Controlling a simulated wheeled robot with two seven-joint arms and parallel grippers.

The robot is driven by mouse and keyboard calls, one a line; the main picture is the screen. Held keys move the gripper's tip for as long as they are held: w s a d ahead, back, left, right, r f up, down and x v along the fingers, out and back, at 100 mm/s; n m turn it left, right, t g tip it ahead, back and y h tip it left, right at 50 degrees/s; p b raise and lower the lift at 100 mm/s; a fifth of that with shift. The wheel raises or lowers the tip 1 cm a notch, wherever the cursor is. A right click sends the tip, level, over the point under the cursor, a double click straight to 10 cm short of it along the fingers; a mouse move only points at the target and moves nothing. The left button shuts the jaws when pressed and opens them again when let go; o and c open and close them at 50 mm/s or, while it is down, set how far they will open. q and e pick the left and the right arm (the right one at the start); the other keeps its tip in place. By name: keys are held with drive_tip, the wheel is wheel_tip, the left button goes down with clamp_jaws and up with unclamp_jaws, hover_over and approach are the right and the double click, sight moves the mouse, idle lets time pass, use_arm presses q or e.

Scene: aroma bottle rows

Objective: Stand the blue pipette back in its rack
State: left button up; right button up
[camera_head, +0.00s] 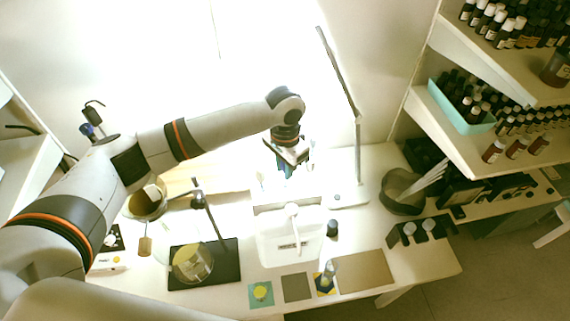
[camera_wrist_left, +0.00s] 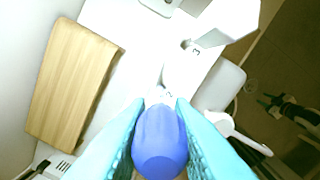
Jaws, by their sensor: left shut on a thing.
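My left gripper (camera_head: 286,168) is over the back middle of the white table in the head view. In the left wrist view its light-blue fingers (camera_wrist_left: 158,125) are shut on the blue pipette (camera_wrist_left: 161,145), whose rounded blue bulb faces the camera. The pipette's lower end is mostly hidden behind the bulb. A white rack-like block with numbers, one reading 3 (camera_wrist_left: 196,50), lies beyond the fingers. In the head view a pale low rack (camera_head: 272,209) seems to stand just below the gripper. Whether the pipette touches it cannot be told. My right gripper is not in view.
A white tub (camera_head: 272,248) stands in front of the rack, with a dark small bottle (camera_head: 332,228) beside it. A thin lamp-like stand (camera_head: 358,165) rises to the right. A wooden board (camera_wrist_left: 72,85) lies left in the wrist view. A grey bowl (camera_head: 398,196) stands farther right.

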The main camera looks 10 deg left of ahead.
use_arm(q)
drive_tip(key=shift+f, duration=0.3)
drive_tip(key=shift+f, duration=0.65)
drive_tip(key=o, duration=0.7)
drive_tip(key=shift+r+p, duration=0.55)
drive_tip(key=shift+r, duration=1.95)
drive_tip(key=shift+r, duration=0.1)
